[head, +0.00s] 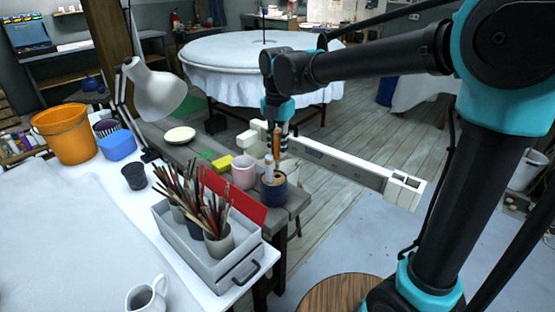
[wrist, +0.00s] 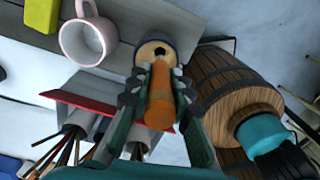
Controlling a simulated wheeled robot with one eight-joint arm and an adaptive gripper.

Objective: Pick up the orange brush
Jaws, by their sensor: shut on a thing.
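The orange brush (wrist: 160,95) is between the two fingers of my gripper (wrist: 158,85), which are shut on it, in the wrist view. Its dark tip points toward the mouth of a dark blue pot (wrist: 142,68) with a tan inside. In the head view a small orange part of the brush (head: 276,141) shows between the fingers of my gripper (head: 277,148). There the gripper hangs downward above the blue pot (head: 273,192). I cannot tell whether the brush tip is still inside the pot.
A pink mug (head: 243,172), a yellow block (head: 221,163) and a grey box (head: 200,250) with pots of brushes stand left of the blue pot. A wooden barrel (wrist: 230,85) is at right in the wrist view. A long white beam (head: 340,162) lies behind my gripper.

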